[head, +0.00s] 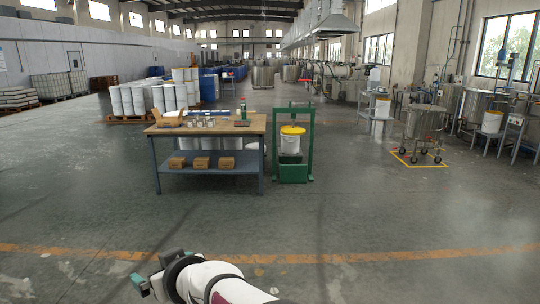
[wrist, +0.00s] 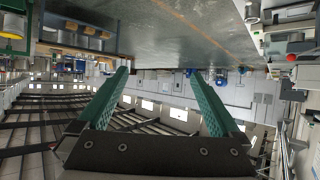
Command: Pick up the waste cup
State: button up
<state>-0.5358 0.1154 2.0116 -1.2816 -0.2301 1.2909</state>
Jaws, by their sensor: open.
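My gripper (head: 150,280) is low in the head view, in front of the yellow floor line and well short of the workbench. In the wrist view, its two green fingers (wrist: 158,78) stand wide apart with nothing between them. Several small metallic cups or cans (head: 200,123) stand on the wooden top of the workbench (head: 252,124), far from my gripper. They are too small to tell whether one is the waste cup.
On the bench are a green bottle (head: 243,108) and a cardboard box (head: 171,118); brown cartons (head: 200,162) sit on its blue shelf. A green press frame (head: 311,150) holding a yellow-lidded bucket (head: 291,142) stands right of it. The floor before the bench is clear.

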jog(key=c, duration=1)
jog(key=s+a+f+n+g, duration=0.1)
jog(key=s+a+f+n, duration=0.2)
jog(key=s+a, duration=0.7)
jog(key=s+a+f+n+g, duration=0.1)
jog(key=s+a+f+n, duration=0.15)
jog(key=s+a, duration=0.8)
jog(key=s+f+m+t, duration=0.2)
jog(key=s+f+m, duration=0.1)
jog(key=s+f, duration=0.75)
jog(key=s+f+m+t, duration=0.25)
jog(key=s+f, duration=0.45)
jog(key=s, duration=0.7)
jog(key=shift+g, duration=0.35)
jog(key=x, duration=1.5)
jog(key=shift+w+a+f, duration=0.15)
jog(key=shift+w+f, duration=0.05)
